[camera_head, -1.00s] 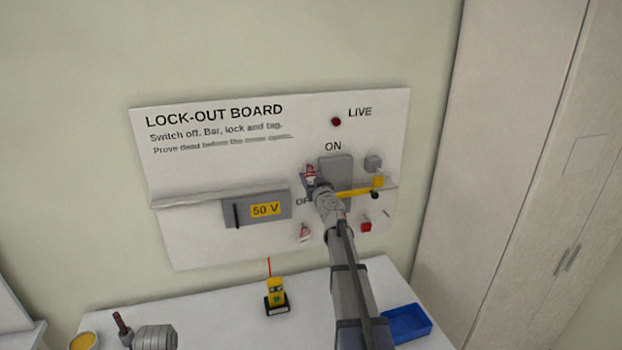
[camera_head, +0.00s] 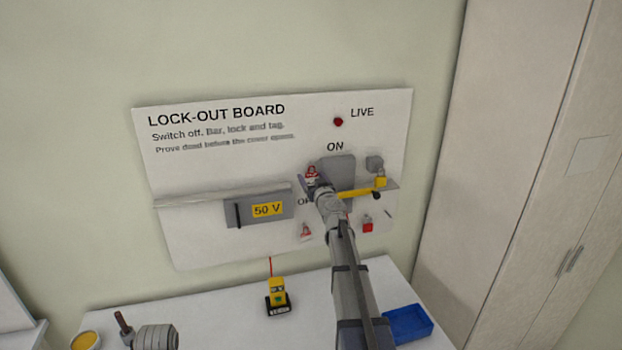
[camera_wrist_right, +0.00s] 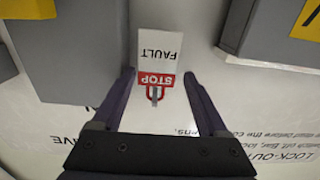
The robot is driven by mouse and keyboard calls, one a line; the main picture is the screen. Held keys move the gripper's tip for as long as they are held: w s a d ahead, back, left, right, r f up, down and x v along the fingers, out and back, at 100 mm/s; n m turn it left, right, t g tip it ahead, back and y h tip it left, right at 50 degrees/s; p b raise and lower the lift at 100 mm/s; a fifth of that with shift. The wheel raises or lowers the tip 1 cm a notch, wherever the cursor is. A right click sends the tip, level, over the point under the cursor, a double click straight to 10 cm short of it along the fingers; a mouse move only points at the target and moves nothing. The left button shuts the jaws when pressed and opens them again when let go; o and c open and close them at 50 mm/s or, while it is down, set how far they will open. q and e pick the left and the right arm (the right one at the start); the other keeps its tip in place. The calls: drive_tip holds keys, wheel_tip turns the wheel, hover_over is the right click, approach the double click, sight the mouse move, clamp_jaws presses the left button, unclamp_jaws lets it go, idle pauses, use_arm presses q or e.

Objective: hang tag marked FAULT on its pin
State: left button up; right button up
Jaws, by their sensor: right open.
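The FAULT tag (camera_wrist_right: 159,55) is white with a red STOP band and appears upside down in the right wrist view. A short grey piece shows at its red loop; I cannot tell whether that is the pin with the loop around it. My right gripper (camera_wrist_right: 158,88) is open, one finger on each side of the tag with gaps between. In the head view the red and white tag (camera_head: 312,174) is at my right gripper (camera_head: 312,182), left of the grey switch box (camera_head: 338,170). My left gripper is out of view.
A second tag (camera_head: 306,232) hangs lower on the lock-out board (camera_head: 200,170). The 50 V box (camera_head: 245,212) is left of my wrist. A yellow bar (camera_head: 355,193), yellow padlock (camera_head: 380,182) and red padlock (camera_head: 367,226) are to the right. A blue tray (camera_head: 408,323) stands below.

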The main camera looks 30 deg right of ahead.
drive_tip(key=v, duration=0.7)
drive_tip(key=shift+s, duration=0.4)
